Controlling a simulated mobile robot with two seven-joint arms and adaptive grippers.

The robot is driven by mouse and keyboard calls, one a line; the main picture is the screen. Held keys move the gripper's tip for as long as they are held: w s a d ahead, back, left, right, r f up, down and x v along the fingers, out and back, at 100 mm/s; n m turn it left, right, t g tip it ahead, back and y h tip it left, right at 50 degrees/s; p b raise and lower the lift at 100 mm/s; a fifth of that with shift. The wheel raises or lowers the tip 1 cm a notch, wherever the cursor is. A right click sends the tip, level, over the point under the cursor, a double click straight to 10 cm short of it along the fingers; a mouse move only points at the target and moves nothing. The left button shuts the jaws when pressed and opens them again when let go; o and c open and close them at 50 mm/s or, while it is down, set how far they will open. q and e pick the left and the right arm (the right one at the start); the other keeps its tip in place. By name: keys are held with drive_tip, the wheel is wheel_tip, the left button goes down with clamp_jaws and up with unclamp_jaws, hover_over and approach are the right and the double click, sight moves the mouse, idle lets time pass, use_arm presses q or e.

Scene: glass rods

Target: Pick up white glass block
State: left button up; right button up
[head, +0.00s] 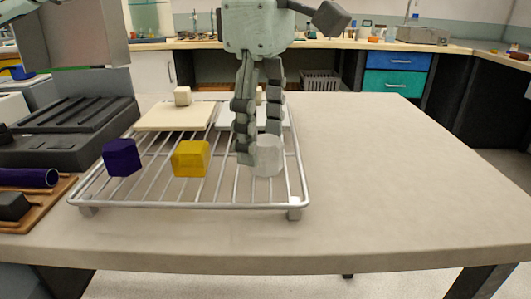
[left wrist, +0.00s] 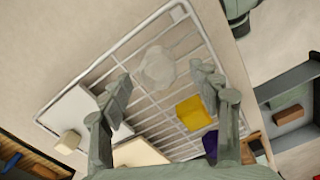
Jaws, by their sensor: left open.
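The white glass block (head: 268,156) is a pale, translucent piece on the front right part of a wire rack (head: 190,206). My left gripper (head: 258,150) points down at it from above and is open, with its fingers partly covering the block in the head view. In the left wrist view the white glass block (left wrist: 157,68) shows between and just beyond the open fingertips (left wrist: 163,78). I cannot tell whether a finger touches it. My right gripper is not in view.
A yellow block (head: 190,158) and a dark purple block (head: 122,157) sit left of it on the rack. The table right of the rack is clear.

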use_arm(q)
drive_tip(key=shift+f, duration=0.75)
drive_tip(key=shift+w+f, duration=0.1)
drive_tip(key=shift+f, duration=0.35)
drive_tip(key=c, duration=1.3)
drive_tip(key=shift+c, duration=0.2)
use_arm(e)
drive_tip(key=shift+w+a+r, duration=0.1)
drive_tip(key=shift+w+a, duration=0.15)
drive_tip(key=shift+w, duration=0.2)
use_arm(q)
drive_tip(key=shift+r, duration=0.15)
